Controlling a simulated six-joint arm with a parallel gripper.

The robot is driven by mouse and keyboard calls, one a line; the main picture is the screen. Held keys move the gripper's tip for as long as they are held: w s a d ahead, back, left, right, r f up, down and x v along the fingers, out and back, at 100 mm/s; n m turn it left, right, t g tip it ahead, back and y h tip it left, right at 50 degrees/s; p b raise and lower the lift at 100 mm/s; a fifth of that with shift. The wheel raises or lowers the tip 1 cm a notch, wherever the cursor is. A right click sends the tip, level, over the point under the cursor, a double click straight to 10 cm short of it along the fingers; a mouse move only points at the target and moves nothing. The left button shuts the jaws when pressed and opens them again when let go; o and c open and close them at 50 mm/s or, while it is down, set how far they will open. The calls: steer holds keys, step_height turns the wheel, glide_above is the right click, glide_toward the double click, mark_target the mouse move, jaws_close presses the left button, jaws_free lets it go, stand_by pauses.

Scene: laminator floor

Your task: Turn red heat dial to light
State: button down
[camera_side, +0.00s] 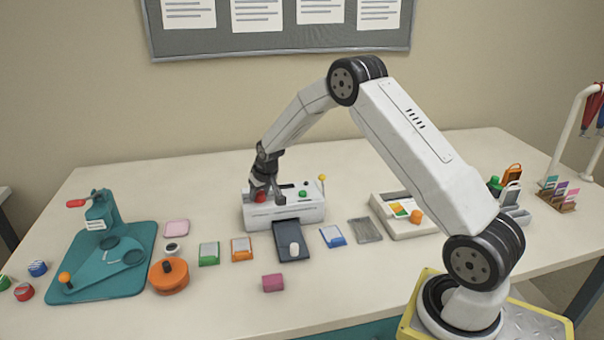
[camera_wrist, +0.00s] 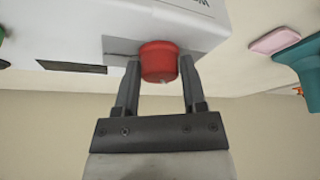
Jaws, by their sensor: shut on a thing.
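The red heat dial (camera_side: 260,197) sits on the left end of the white laminator (camera_side: 287,213). My gripper (camera_side: 263,192) reaches down to it from above. In the wrist view the red dial (camera_wrist: 159,62) stands between the two dark fingers of my gripper (camera_wrist: 160,80), which are shut on its sides. The dial's pointer and any heat marks cannot be made out. A green button (camera_side: 303,194) and a lever with a yellow knob (camera_side: 322,178) are at the right of the laminator. A dark tray (camera_side: 292,246) with a white object on it extends from its front.
A teal press (camera_side: 105,255) stands at the left, beside an orange round container (camera_side: 169,276). Several small cards lie in front of the laminator, along with a pink block (camera_side: 273,283). A white tray (camera_side: 400,232) stands to the right. The table behind the laminator is clear.

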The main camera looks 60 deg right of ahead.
steer(key=shift+a+m+g+h, duration=0.1)
steer(key=shift+m+g+h, duration=0.4)
steer(key=shift+m, duration=1.4)
steer(key=shift+w+m+g+h, duration=0.1)
steer(key=shift+m+g+h, duration=0.25)
steer(key=shift+m, duration=0.7)
steer(key=shift+m+g+h, duration=0.15)
steer(key=shift+m+h, duration=0.3)
steer(key=shift+m, duration=0.6)
steer(key=shift+c, duration=0.7)
jaws_free()
steer(key=shift+r, duration=0.1)
steer(key=v, duration=0.7)
steer(key=shift+a+r, duration=0.15)
steer(key=shift+r, duration=0.15)
